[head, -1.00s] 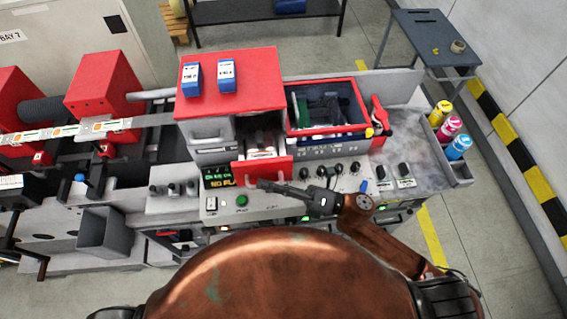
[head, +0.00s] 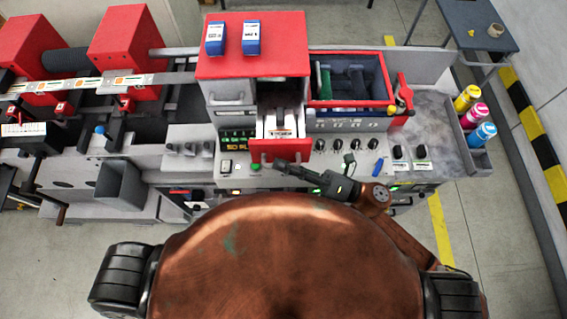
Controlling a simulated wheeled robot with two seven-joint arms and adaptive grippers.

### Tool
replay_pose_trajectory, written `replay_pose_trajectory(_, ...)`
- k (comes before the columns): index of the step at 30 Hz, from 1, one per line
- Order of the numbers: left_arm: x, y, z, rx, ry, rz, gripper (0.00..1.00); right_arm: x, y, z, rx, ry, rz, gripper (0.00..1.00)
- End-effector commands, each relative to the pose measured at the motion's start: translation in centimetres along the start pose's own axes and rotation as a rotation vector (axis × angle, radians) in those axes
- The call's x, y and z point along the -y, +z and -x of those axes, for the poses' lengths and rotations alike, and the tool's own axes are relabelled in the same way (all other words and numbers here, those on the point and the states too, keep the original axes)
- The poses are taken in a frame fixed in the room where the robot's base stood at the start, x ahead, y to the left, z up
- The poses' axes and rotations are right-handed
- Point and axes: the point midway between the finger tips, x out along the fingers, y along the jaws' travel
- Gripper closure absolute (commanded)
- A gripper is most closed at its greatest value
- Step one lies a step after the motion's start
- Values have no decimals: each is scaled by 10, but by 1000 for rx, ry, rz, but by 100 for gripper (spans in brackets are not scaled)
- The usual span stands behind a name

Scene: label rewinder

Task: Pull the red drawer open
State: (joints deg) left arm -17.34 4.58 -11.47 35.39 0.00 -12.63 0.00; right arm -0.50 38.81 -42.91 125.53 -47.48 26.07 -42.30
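The red drawer (head: 268,151) is out of the machine below the red-topped cabinet, with a red front panel and pale contents (head: 281,127) showing behind it. My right gripper (head: 279,165) comes in from the right and points left. Its dark fingertips overlap the lower right of the red front in the head view. I cannot tell whether they touch it, or whether the fingers are open or shut. My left gripper is not in view.
Two blue-and-white boxes (head: 250,38) lie on the red cabinet top (head: 285,62). An open red-rimmed bin (head: 392,78) stands right of the drawer. Knobs (head: 339,145) line the panel beside my gripper. Colored bottles (head: 473,116) stand at the far right.

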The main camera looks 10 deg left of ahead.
Motion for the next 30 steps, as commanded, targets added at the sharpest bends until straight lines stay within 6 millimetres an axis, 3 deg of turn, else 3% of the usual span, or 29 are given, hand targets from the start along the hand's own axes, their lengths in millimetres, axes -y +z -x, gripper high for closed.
replay_pose_trajectory(8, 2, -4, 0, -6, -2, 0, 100, 1, 1, 9, 2, -2, -1, 83)
replay_pose_trajectory(21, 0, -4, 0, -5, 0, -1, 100, 1, 0, 93, 2, -3, -3, 83)
replay_pose_trajectory(30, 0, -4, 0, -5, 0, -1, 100, 0, 0, 120, 1, -1, -1, 83)
